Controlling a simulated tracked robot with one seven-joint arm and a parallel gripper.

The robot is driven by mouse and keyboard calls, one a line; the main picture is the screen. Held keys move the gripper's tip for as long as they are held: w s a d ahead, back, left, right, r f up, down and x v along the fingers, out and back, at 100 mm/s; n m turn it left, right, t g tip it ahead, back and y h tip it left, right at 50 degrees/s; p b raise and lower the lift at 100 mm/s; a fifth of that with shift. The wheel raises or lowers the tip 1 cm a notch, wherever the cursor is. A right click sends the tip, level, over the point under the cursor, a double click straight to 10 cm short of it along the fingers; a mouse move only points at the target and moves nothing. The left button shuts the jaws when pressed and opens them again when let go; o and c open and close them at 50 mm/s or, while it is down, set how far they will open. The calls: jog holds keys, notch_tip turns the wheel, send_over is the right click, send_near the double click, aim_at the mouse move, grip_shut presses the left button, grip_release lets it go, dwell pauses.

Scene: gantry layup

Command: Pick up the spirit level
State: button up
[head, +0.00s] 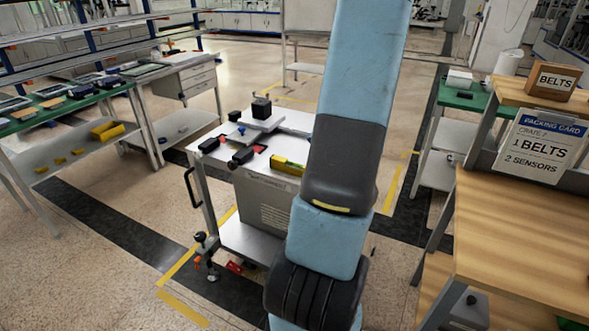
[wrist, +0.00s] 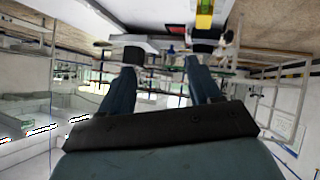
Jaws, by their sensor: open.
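The spirit level (head: 288,165) is a yellow bar lying on the white top of a small cart (head: 262,145), near its front edge and just left of my arm in the head view. In the wrist view, part of the yellow level (wrist: 204,14) shows at the top edge, beyond the right fingertip. My gripper (wrist: 168,52) is open in the wrist view, with its two dark fingers apart and nothing between them. It is apart from the level. In the head view my arm hides the gripper and the cart's right side.
On the cart stand a black block on a grey plate (head: 262,107) and dark red-ended items (head: 243,156) close to the level. A wooden table (head: 520,230) with a packing card (head: 541,146) and belts box (head: 553,81) is at right. A green-topped bench (head: 70,104) is at left.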

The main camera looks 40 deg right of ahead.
jog(key=s+f+t+y, duration=0.1)
jog(key=s+f+y, duration=0.4)
jog(key=s+f, duration=0.3)
send_near(298, 163)
jog(key=shift+w+a+f+t, duration=0.3)
jog(key=shift+w+a+f, duration=0.4)
jog(key=shift+f, duration=0.15)
jog(key=shift+x, duration=2.8)
jog(key=shift+w+d+r, duration=0.1)
jog(key=shift+c, duration=0.4)
jog(key=c, duration=1.1)
jog(key=shift+r, duration=0.1)
